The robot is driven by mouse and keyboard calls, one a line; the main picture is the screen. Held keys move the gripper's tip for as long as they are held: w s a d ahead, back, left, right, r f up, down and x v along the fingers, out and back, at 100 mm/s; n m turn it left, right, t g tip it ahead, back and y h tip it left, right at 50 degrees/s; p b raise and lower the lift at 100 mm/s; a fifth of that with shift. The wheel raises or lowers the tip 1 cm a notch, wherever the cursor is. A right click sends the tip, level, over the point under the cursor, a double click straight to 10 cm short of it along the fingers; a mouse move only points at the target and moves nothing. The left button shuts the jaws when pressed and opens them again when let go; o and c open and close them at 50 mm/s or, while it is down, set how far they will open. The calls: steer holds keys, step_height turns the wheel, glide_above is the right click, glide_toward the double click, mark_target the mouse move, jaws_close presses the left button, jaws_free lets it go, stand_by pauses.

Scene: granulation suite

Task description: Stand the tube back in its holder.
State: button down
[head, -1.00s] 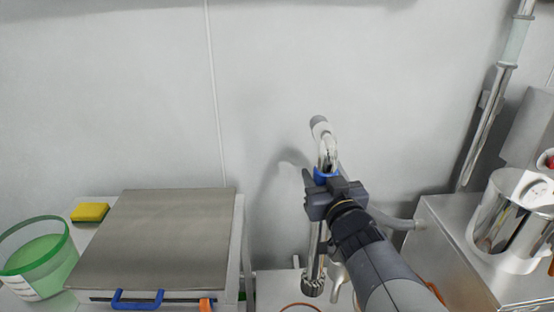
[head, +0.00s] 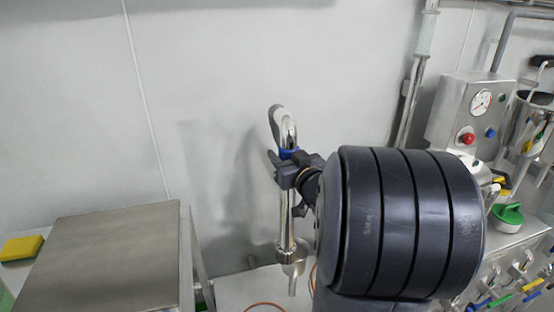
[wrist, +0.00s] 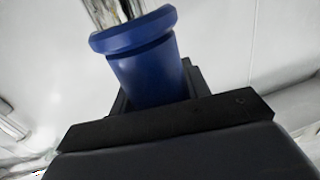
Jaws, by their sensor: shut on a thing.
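The tube (head: 285,215) is a shiny metal pipe with a hooked top and a blue collar (head: 289,154). It hangs nearly upright in front of the wall. My gripper (head: 288,172) is shut on it at the blue collar. A wider metal fitting (head: 291,252) shows at its lower end, with a narrow spout-like tip below. In the wrist view the blue collar (wrist: 150,70) stands in the jaws, with the bright metal tube (wrist: 115,10) beyond it. I cannot make out the holder for certain. My dark arm link hides much of the middle right.
A steel-topped cabinet (head: 105,262) stands at the lower left, with a yellow-green sponge (head: 22,248) beside it. A steel control box (head: 470,115) with a gauge, a green-handled item (head: 508,215) and several coloured valves stand at the right. A vertical pipe (head: 412,85) runs along the wall.

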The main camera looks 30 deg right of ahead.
steer(key=w+d+p, duration=0.1)
steer(key=w+d, duration=0.3)
steer(key=d, duration=0.2)
step_height(320, 180, down, 12)
steer(key=b, duration=1)
steer(key=shift+s, duration=0.2)
steer(key=shift+a+r, duration=0.1)
steer(key=c, duration=0.7)
jaws_free()
steer(key=shift+o, duration=0.2)
steer(key=s+a, duration=0.1)
steer(key=s, duration=0.9)
steer(key=shift+s+p, duration=0.35)
steer(key=shift+s, duration=0.05)
